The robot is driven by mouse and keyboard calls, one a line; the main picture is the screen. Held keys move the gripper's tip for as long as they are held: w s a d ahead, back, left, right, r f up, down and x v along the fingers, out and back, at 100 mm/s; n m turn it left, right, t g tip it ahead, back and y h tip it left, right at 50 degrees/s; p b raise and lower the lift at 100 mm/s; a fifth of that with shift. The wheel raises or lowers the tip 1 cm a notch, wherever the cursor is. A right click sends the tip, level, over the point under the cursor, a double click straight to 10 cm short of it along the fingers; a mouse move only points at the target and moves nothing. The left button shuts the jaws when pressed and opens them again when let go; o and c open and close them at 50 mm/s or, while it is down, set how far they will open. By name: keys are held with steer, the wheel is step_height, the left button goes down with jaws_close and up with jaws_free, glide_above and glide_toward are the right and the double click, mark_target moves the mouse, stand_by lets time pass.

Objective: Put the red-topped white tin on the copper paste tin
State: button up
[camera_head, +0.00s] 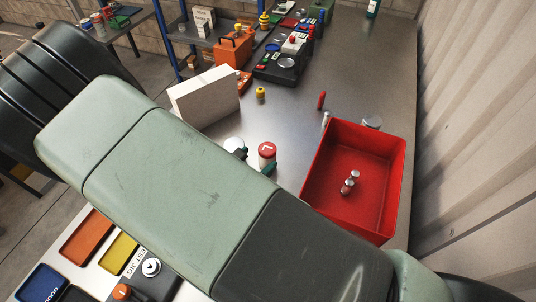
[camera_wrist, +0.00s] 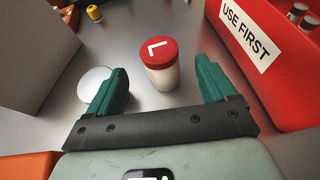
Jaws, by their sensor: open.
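The red-topped white tin (camera_wrist: 162,72) stands upright on the metal bench, with a white mark on its lid. In the head view the tin (camera_head: 267,151) shows just beyond my forearm. My gripper (camera_wrist: 161,78) is open, its green fingers spread to either side of the tin, which is a little ahead and looks untouched. In the head view only the fingertips (camera_head: 255,161) show. A pale round lid (camera_wrist: 95,84) is beside the left finger, partly covered by it; it also shows in the head view (camera_head: 234,144). No label shows which tin is the copper paste tin.
A red bin (camera_head: 314,160) marked USE FIRST stands close on the right, holding small cylinders. A grey-lidded tin (camera_head: 372,121) is behind it. A white box (camera_head: 205,95) stands at left. Clear bench lies between.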

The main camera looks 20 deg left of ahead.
mark_target(262, 155)
steer(key=x, duration=0.6)
steer(key=shift+w+f, duration=0.2)
steer(key=shift+w, duration=0.05)
steer(key=c, duration=1.3)
steer(key=shift+r, duration=0.15)
